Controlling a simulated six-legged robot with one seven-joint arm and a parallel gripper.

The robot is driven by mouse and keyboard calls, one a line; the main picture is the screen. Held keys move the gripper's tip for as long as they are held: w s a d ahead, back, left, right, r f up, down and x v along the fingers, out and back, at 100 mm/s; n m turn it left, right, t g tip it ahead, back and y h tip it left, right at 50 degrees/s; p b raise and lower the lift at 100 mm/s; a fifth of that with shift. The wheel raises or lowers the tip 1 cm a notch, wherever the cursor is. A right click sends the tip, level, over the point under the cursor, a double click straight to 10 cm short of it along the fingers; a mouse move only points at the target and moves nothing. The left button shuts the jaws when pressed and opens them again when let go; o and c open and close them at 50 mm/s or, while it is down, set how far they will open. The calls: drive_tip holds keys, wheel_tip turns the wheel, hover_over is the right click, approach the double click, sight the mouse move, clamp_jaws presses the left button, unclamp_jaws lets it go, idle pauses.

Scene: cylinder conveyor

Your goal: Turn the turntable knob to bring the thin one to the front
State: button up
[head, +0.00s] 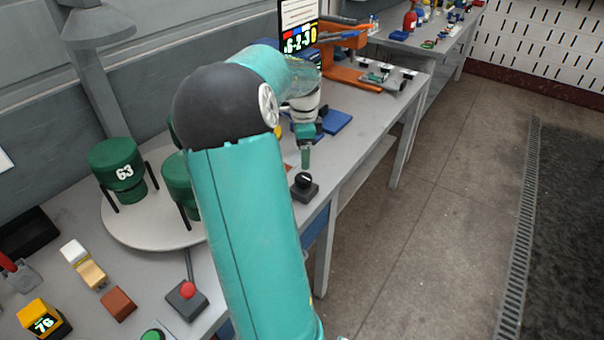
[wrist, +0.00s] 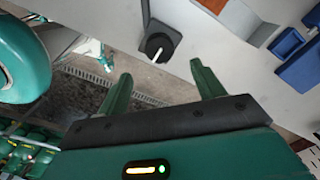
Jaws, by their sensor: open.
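The round light-grey turntable (head: 150,233) carries green cylindrical pieces with dark legs. One marked 63 (head: 116,160) stands at its left; another green piece (head: 177,175) is partly behind my arm, and a sliver of a third shows behind. I cannot tell which is the thin one. The black knob (head: 304,181) sits on a dark square base near the table's front edge. In the wrist view the knob (wrist: 157,44) has a white pointer line and lies beyond the fingertips, roughly between them. My gripper (wrist: 161,74) is open and empty, above and apart from the knob.
A red-topped lever (head: 187,290), a green button (head: 152,336), small blocks (head: 118,304) and a yellow 76 display (head: 43,322) lie at front left. A blue item (head: 336,121) and an orange device (head: 350,75) are beyond the knob. The floor at right is clear.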

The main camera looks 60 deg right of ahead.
sight(303, 177)
wheel_tip(303, 177, down, 8)
drive_tip(key=shift+f, duration=0.25)
drive_tip(key=shift+c, duration=0.5)
drive_tip(key=c, duration=0.9)
drive_tip(key=shift+n, duration=0.5)
drive_tip(key=o, duration=1)
drive_tip(key=shift+r, duration=0.15)
wheel_tip(303, 177, up, 14)
drive_tip(key=shift+f, duration=0.2)
